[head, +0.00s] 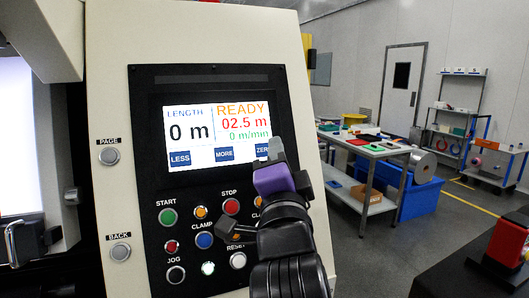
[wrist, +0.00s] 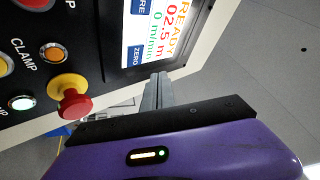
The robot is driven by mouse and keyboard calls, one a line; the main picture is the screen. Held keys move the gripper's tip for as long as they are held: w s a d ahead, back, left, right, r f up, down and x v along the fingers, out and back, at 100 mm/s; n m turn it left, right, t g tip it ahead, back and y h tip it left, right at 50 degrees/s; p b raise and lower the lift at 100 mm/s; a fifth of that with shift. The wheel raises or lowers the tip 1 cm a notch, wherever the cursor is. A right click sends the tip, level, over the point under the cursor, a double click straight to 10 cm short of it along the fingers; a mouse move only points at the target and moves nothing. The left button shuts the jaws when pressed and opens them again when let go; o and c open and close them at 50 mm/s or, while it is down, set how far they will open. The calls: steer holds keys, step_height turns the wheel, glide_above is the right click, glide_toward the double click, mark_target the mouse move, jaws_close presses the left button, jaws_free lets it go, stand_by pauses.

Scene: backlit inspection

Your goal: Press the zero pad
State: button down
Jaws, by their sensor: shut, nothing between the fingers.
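The blue ZERO pad (head: 261,150) is at the lower right of the lit screen (head: 190,129), in a row with the LESS pad (head: 180,158) and the MORE pad (head: 224,154). In the head view my gripper (head: 276,148) covers the right end of the ZERO pad. In the wrist view the ZERO pad (wrist: 138,56) shows at the screen's edge, to the left of my grey fingertips (wrist: 159,76). My fingers are shut together with nothing between them. I cannot tell whether the tips touch the panel.
Below the screen are several coloured buttons, including a red STOP button (head: 231,206) and a green START button (head: 168,216). A red mushroom knob (wrist: 73,103) stands out from the panel near my gripper. Workbenches (head: 372,148) stand to the right.

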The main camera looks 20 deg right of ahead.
mark_target(264, 149)
steer(key=shift+w+f+b, duration=0.35)
steer(key=shift+w+b, duration=0.15)
steer(key=shift+w, duration=0.3)
steer(key=shift+w+f+b, duration=0.3)
steer(key=shift+w+b, duration=0.2)
steer(key=shift+w, duration=0.25)
steer(key=shift+w+f+b, duration=0.15)
steer(key=shift+b, duration=0.15)
stand_by(0.7)
steer(key=shift+w, duration=0.25)
steer(key=shift+w+f+b, duration=0.15)
steer(key=shift+w+b, duration=0.2)
steer(key=shift+b, duration=0.25)
stand_by(0.5)
steer(key=shift+s, duration=0.1)
steer(key=shift+s+r, duration=0.3)
steer(key=shift+s, duration=0.35)
